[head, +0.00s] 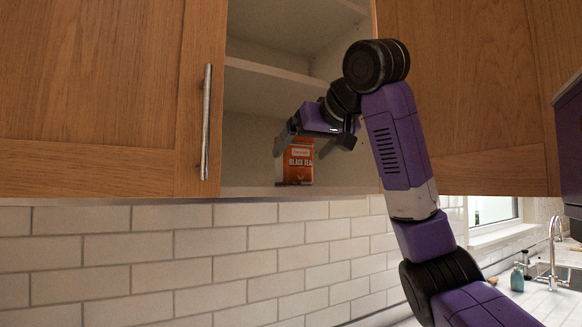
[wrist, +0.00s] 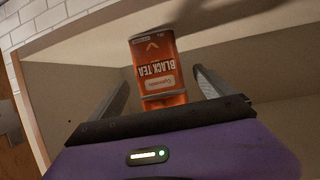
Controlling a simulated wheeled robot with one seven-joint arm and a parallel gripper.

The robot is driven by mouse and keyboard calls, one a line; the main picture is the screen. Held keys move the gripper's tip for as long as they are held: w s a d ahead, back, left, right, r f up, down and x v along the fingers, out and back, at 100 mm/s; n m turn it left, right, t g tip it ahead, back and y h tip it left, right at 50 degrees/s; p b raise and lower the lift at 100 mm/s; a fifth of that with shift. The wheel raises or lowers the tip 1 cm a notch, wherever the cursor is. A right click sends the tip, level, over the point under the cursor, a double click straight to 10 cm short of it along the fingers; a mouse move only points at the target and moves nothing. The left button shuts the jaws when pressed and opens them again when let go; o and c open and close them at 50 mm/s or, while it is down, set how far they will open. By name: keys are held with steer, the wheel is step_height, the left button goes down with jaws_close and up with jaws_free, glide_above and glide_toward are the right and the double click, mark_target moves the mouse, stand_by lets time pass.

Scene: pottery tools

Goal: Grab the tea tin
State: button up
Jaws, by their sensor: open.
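The tea tin (head: 299,168) is orange with a "BLACK TEA" label. It stands upright on the lowest shelf of the open wall cabinet. In the wrist view the tin (wrist: 157,68) appears upside down, between and beyond the two fingers. My gripper (head: 287,146) reaches into the cabinet from the right, close to the top of the tin, and hides part of its upper end. In the wrist view my gripper (wrist: 160,88) is open, with one finger on each side of the tin and visible gaps. I cannot tell how far the fingertips reach along the tin.
The cabinet's bottom shelf (head: 250,190) is otherwise bare where visible. A middle shelf (head: 265,90) lies above my gripper. A wooden door with a metal handle (head: 206,122) borders the opening on the left. A tap (head: 553,250) and a green bottle (head: 517,277) stand at the lower right.

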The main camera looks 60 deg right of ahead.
mark_target(294, 165)
steer(key=shift+f+p+x, duration=0.1)
steer(key=shift+p+x, duration=0.25)
steer(key=shift+x, duration=1.2)
steer(key=shift+f+p+x, duration=0.15)
steer(key=shift+p+x, duration=0.2)
steer(key=shift+x, duration=1.2)
steer(key=shift+s, duration=0.1)
steer(key=c, duration=1.7)
